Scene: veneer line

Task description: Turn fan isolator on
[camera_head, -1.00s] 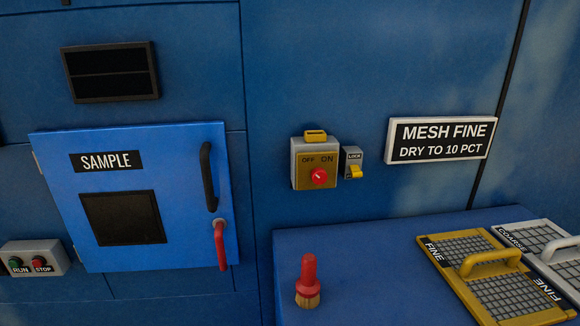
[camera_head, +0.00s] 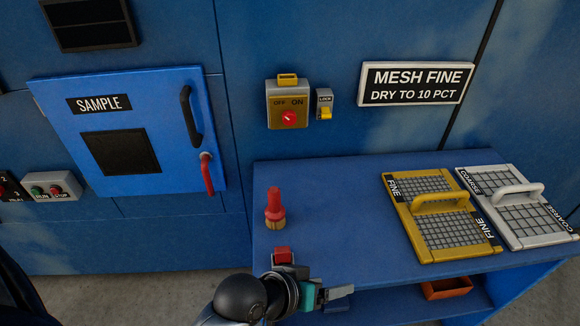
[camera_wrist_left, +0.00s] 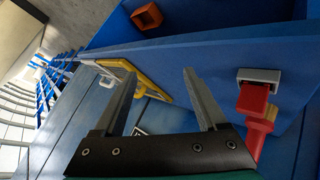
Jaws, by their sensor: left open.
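The fan isolator (camera_head: 272,112) is a grey and yellow box on the blue wall in the head view, marked OFF and ON. Its red knob (camera_head: 288,118) has a small white mark slanting up to the left; the exact setting is too small to tell. A LOCK switch (camera_head: 325,98) with a yellow lever (camera_head: 324,113) sits just right of it. My left gripper (camera_head: 340,293) is low at the front edge of the blue bench, well below the isolator. Its fingers stand apart and empty in the left wrist view (camera_wrist_left: 160,80). My right gripper does not show.
A red-handled brush (camera_head: 275,205) and a small red and grey piece (camera_head: 283,256) are near my left gripper. The yellow FINE mesh (camera_head: 405,225) and grey COARSE mesh (camera_head: 500,215) lie on the bench (camera_head: 335,190). A SAMPLE door (camera_head: 160,180) is left.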

